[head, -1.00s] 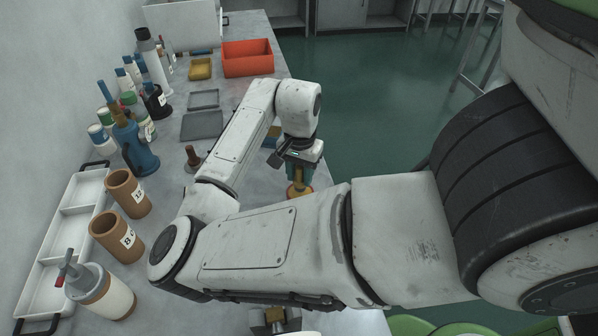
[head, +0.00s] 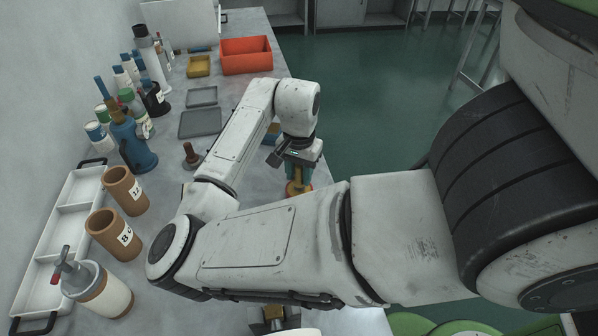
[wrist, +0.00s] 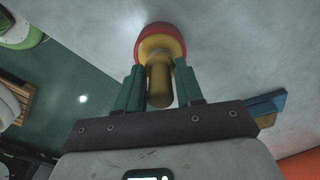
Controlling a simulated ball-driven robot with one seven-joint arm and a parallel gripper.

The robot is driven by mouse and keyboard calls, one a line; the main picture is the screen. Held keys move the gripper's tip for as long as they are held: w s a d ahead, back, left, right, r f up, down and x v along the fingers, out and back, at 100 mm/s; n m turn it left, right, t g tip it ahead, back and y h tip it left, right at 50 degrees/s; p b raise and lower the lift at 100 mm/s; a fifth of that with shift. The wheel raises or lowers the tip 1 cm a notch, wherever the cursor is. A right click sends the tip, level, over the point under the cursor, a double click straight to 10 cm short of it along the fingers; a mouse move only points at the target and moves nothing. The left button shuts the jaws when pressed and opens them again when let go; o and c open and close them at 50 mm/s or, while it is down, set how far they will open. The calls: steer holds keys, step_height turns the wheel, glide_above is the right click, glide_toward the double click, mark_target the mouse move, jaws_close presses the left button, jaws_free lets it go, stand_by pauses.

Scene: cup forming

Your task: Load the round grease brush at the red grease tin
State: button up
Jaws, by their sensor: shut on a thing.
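My gripper (head: 298,172) points down near the right edge of the bench, with its teal fingers shut on a brass-coloured round handle, which I take for the grease brush (wrist: 159,82). In the wrist view the fingers (wrist: 160,95) stand on both sides of this handle. Just past the fingertips is a wider yellow round part, and a red round rim, which I take for the red grease tin (wrist: 160,32), shows directly beyond it. I cannot tell whether the brush touches the grease. My forearm hides part of this spot in the head view.
Brown cups (head: 124,190) and a white tray (head: 62,235) stand at the left. A blue tool (head: 132,145) and several bottles line the wall. Grey flat trays (head: 200,123), a yellow tray (head: 198,66) and an orange bin (head: 246,56) lie farther back. A small brown stamp-like piece (head: 191,155) stands near my arm.

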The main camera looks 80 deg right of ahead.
steer(key=shift+f, duration=0.55)
stand_by(1.6)
step_height(320, 180, up, 7)
steer(key=p, duration=0.6)
steer(key=shift+r, duration=0.1)
stand_by(1.0)
